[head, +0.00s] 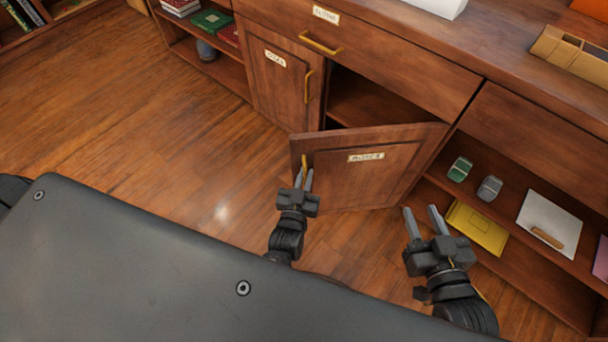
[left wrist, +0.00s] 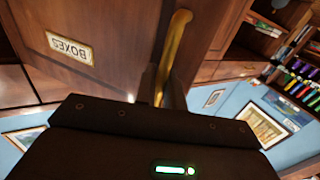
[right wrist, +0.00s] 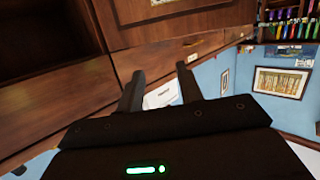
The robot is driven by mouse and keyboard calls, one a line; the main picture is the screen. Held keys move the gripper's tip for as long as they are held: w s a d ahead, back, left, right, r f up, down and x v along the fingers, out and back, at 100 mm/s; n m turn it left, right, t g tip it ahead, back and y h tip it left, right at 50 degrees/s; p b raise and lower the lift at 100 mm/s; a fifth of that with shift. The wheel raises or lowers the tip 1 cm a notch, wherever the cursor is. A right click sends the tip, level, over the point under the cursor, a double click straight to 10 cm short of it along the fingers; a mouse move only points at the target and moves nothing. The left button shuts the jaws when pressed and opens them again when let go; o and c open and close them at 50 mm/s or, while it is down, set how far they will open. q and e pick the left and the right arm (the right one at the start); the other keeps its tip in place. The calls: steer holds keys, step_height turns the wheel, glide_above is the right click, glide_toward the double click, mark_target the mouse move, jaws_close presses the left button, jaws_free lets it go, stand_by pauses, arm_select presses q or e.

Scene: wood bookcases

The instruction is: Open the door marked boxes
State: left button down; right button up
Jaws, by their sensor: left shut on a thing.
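The door with the label that reads BOXES (left wrist: 70,48) is the right door (head: 372,175) of the low cabinet. It stands swung well out from its opening, hinged on its right side. The label shows upside down in the left wrist view. My left gripper (head: 304,180) is shut on the door's brass handle (left wrist: 176,45), near the door's free edge. Part of the handle is hidden between the fingers. My right gripper (head: 422,222) is open and empty, to the right of the door in front of the shelves; it also shows in the right wrist view (right wrist: 158,85).
The left cabinet door (head: 277,80) is closed, and a drawer (head: 385,60) is shut above. The cupboard opening (head: 365,105) looks empty where visible. Right shelves hold a green item (head: 460,169), a grey item (head: 489,188) and a yellow folder (head: 476,228). Floor (head: 150,110) at left is clear.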

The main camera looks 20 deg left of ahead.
arm_select(q)
steer(key=c, duration=1.9)
jaws_free()
